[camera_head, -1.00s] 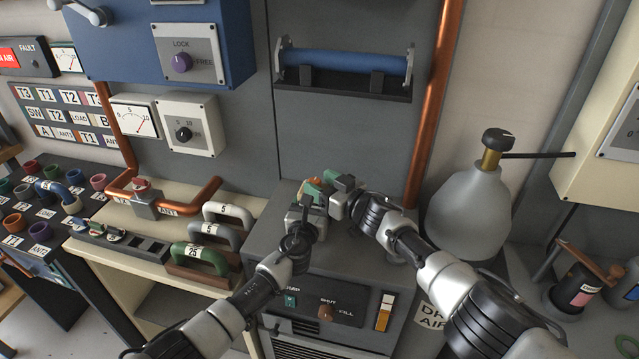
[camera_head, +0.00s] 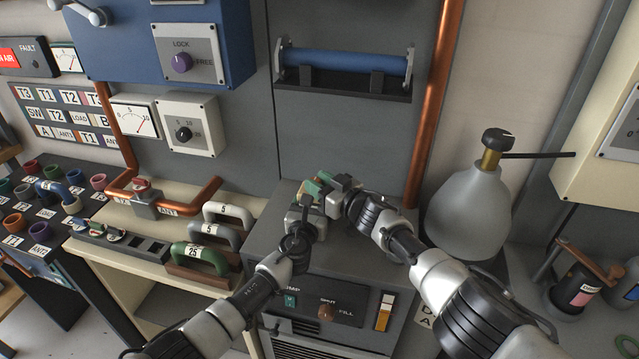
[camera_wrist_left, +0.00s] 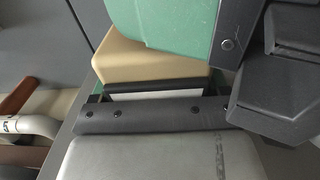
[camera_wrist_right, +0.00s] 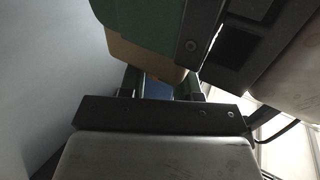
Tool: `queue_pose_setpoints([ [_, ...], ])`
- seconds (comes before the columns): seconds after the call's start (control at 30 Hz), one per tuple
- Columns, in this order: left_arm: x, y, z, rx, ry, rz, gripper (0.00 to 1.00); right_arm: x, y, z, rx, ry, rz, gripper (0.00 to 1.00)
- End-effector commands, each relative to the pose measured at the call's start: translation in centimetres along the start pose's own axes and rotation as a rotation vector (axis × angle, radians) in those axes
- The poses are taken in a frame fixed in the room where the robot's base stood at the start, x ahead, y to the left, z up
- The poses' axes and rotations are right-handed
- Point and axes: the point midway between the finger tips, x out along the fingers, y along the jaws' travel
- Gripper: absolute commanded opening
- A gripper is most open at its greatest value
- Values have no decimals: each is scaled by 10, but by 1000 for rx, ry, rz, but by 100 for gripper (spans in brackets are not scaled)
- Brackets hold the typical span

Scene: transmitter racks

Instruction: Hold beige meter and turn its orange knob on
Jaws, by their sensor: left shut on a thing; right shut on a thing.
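The beige meter (camera_wrist_left: 150,62) shows in the left wrist view as a tan block just past my left fingers, partly covered by a green finger of my right gripper. It also shows in the right wrist view (camera_wrist_right: 140,57). In the head view it is mostly hidden. My left gripper (camera_head: 310,196) is shut on the meter above the grey cabinet top. My right gripper (camera_head: 328,184) comes in from the right, touching or almost touching the left one, and is shut at the meter's knob.
Below the grippers is the grey cabinet (camera_head: 262,235). A blue bar (camera_head: 345,62) sits on the wall behind. A copper pipe (camera_head: 432,95) and grey flask (camera_head: 468,212) stand to the right. Green and grey handles (camera_head: 200,258) are on the left bench.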

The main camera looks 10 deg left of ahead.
Motion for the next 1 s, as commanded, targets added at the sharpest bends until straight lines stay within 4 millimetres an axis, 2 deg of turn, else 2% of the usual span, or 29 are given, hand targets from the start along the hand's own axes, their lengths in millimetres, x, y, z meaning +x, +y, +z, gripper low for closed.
queue_pose_setpoints([
  [0.3, 0, -2, 2, -2, -4, -3, 35, 0, -1, 1, 1, 0, 118, 9],
  [0.67, 0, -2, 2, 0, -4, -3, 35, -1, 0, 0, 0, -2, 135, 9],
  [0.7, 0, -2, 2, 0, -4, -3, 35, -1, 0, 0, 0, -2, 135, 37],
  [0.8, 0, -2, 2, 0, -4, -3, 35, -1, -1, 0, 0, -2, 134, 53],
  [0.87, 0, -1, 2, 0, -3, -2, 35, -1, -1, 0, 0, -2, 133, 59],
  [1.0, 0, -1, 2, -1, -3, -2, 35, -1, -1, 0, 0, -1, 132, 59],
])
